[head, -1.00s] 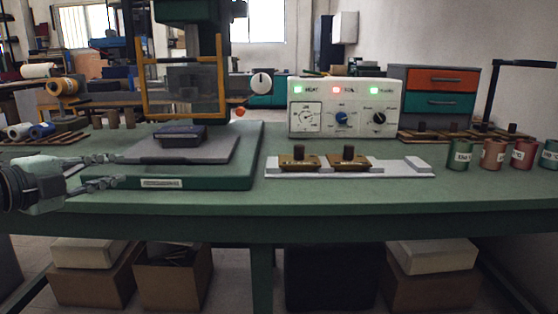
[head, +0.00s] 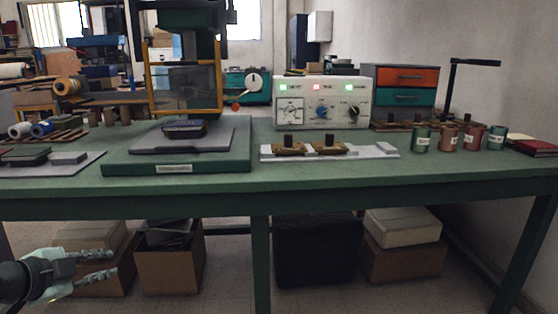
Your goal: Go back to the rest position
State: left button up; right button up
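My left gripper (head: 105,268) is at the lower left of the head view, below the front edge of the green workbench (head: 220,202) and clear of it. Its two fingers point right with a gap between them, and nothing shows in the gap. My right gripper is not in view. On the bench, a dark velvet-like block (head: 185,129) lies on the grey plate (head: 152,144) of the green press base (head: 120,168).
A control box (head: 322,101) with lit lamps stands behind a white rack (head: 372,152) holding two brass stamps. Several labelled cans (head: 447,139) stand at right. A grey tray (head: 72,168) with dark pieces lies at left. Cardboard boxes (head: 170,272) sit under the bench.

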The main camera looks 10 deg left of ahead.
pick_arm(q)
jog(key=s+d+f+n+g+p, duration=0.1)
jog(key=s+d+f+n+g, duration=0.2)
jog(key=f, duration=0.6)
jog(key=s+d+f+n+g+y+p, duration=0.1)
jog(key=s+d+f+n, duration=0.3)
jog(key=s+d+f, duration=0.4)
jog(key=s+d+f+n+g+y+p, duration=0.1)
jog(key=s+d+f+n+g, duration=0.3)
jog(key=s+f, duration=0.5)
jog(key=shift+d+f+g+p, duration=0.3)
jog(key=shift+d+f+p, duration=0.35)
jog(key=shift+d, duration=0.5)
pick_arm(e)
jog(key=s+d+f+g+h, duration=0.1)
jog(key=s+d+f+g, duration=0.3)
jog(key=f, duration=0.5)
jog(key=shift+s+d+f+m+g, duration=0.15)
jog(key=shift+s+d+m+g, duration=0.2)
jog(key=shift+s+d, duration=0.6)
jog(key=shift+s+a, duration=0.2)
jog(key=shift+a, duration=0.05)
